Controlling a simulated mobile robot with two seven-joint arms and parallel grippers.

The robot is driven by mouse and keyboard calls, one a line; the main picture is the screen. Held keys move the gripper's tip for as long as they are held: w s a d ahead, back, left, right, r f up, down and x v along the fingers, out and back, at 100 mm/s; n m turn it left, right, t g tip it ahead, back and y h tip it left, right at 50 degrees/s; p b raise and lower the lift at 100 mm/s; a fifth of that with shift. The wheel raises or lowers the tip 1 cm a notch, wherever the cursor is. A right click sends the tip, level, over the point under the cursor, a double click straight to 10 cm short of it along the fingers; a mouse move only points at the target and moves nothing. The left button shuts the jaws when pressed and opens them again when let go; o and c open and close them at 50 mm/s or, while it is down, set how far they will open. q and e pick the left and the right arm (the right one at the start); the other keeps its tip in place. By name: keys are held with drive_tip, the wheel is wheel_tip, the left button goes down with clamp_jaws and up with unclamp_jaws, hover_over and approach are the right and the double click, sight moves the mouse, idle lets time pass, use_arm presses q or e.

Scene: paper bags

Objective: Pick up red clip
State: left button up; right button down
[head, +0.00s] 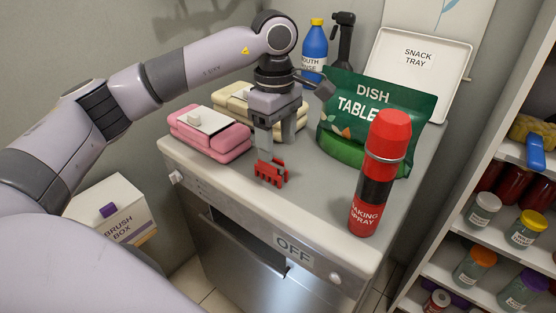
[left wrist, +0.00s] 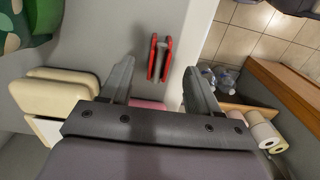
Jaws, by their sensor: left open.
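The red clip (head: 270,172) lies on the grey counter top near its front edge, in front of my left gripper. It also shows in the left wrist view (left wrist: 159,58), beyond the fingertips and roughly between them, close to the counter edge. My left gripper (head: 275,146) is open and points down just behind the clip in the head view. Its two fingers show in the left wrist view (left wrist: 158,82) with nothing between them. My right gripper does not show.
Pink cases (head: 210,135) and cream cases (head: 235,103) lie left of and behind the gripper. A green dish tablet bag (head: 372,120) and a red baking spray can (head: 378,175) stand to the right. A snack tray (head: 417,75) leans at the back.

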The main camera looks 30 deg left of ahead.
sight(271, 169)
use_arm(q)
drive_tip(key=shift+w+a, duration=0.2)
drive_tip(key=shift+a, duration=0.3)
drive_tip(key=shift+f, duration=0.25)
drive_tip(key=f, duration=0.6)
drive_tip(key=shift+s+a, duration=0.25)
drive_tip(key=shift+a, duration=0.05)
drive_tip(key=shift+c, duration=0.3)
drive_tip(key=c, duration=1)
